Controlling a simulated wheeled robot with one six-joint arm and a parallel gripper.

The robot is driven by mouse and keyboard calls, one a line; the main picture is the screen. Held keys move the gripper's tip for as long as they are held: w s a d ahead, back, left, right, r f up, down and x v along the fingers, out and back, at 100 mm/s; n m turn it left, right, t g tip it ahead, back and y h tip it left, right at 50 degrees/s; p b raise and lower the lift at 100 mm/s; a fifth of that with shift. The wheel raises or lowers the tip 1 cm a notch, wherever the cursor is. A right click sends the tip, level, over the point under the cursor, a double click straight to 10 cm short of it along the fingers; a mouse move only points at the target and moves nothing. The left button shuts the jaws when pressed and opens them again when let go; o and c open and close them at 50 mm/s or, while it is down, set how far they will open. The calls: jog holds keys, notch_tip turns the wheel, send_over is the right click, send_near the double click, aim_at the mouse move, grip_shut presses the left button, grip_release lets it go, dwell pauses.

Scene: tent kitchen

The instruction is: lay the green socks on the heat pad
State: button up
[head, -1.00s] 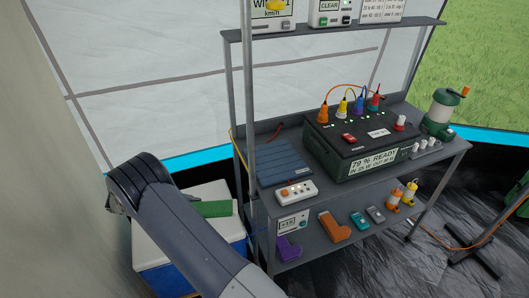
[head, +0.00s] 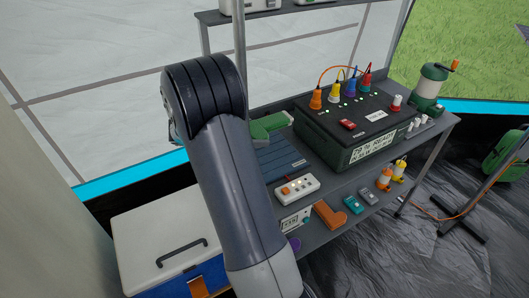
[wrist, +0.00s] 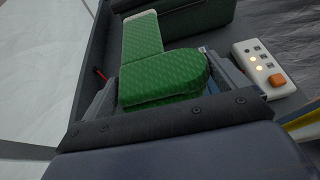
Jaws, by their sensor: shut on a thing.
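The green socks (head: 268,126) stick out to the right of my arm in the head view, over the far end of the blue-grey ribbed heat pad (head: 285,165). In the wrist view the green socks (wrist: 155,75) lie between the two fingers of my gripper (wrist: 165,85), which is shut on them. My forearm hides the gripper and the left part of the pad in the head view. I cannot tell whether the socks touch the pad.
A power strip (head: 297,188) lies in front of the pad. The dark power box (head: 355,130) with coloured plugs stands to its right. A shelf post (head: 240,50) rises close behind my arm.

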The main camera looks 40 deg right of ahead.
notch_tip(320, 180, down, 9)
jog(key=shift+f+b, duration=0.1)
jog(key=shift+b, duration=0.4)
jog(key=o, duration=0.5)
jog(key=shift+o, duration=0.8)
jog(key=v, duration=1.2)
jog(key=shift+p, duration=0.35)
